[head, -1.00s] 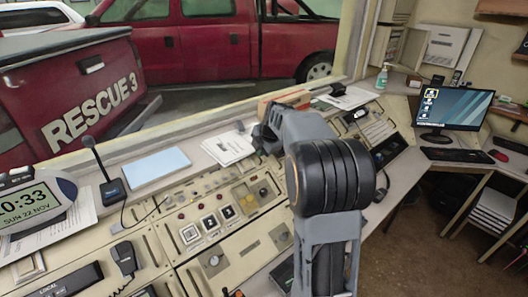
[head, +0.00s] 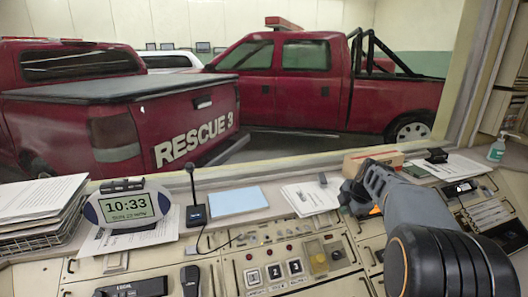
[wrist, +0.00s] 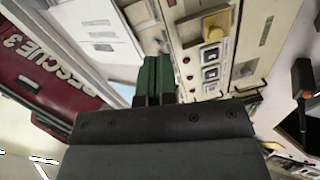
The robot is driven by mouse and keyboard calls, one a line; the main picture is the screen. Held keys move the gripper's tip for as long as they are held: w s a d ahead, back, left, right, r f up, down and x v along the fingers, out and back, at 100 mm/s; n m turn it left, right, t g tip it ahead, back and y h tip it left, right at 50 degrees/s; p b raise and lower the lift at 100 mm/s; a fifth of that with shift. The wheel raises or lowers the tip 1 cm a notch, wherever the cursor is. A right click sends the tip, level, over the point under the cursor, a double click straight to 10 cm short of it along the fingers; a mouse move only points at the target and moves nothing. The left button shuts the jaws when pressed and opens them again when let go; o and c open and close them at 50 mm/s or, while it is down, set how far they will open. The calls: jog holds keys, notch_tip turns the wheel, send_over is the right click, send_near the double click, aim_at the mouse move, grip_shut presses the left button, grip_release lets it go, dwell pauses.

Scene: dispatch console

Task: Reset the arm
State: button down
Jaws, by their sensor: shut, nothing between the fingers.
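My gripper (wrist: 158,62) shows in the wrist view as two green fingers side by side and touching, with nothing between them. They point over the sloped console (wrist: 178,15). In the head view my arm rises from the lower right and bends down over the console (head: 222,285). The fingertips cannot be made out there. In the wrist view, a yellow knob (wrist: 215,24) and a column of square buttons (wrist: 211,73) lie right of the fingers. White papers (wrist: 100,25) lie to their left.
A desk clock (head: 128,207), a microphone (head: 196,212), a blue sheet (head: 238,200) and papers (head: 310,197) stand or lie along the console's back ledge. A paper stack (head: 40,205) is at far left. A sanitizer bottle (head: 497,150) stands at right. Red trucks (head: 300,85) are behind the window.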

jog(key=s+a+f+m, duration=0.1)
jog(key=s+a+m, duration=0.3)
jog(key=s+m, duration=0.2)
jog(key=s+a+f+m, duration=0.1)
jog(key=s+a+m, duration=0.4)
jog(key=s, duration=0.5)
jog(key=s+a+f+m+g+h, duration=0.1)
jog(key=s+a+f+m, duration=0.1)
jog(key=s+a+m, duration=0.3)
jog(key=s+m, duration=0.2)
jog(key=s, duration=0.1)
jog(key=shift+s+a+m, duration=0.15)
jog(key=shift+s+m, duration=0.05)
jog(key=shift+m, duration=0.2)
jog(key=c, duration=1.8)
grip_release()
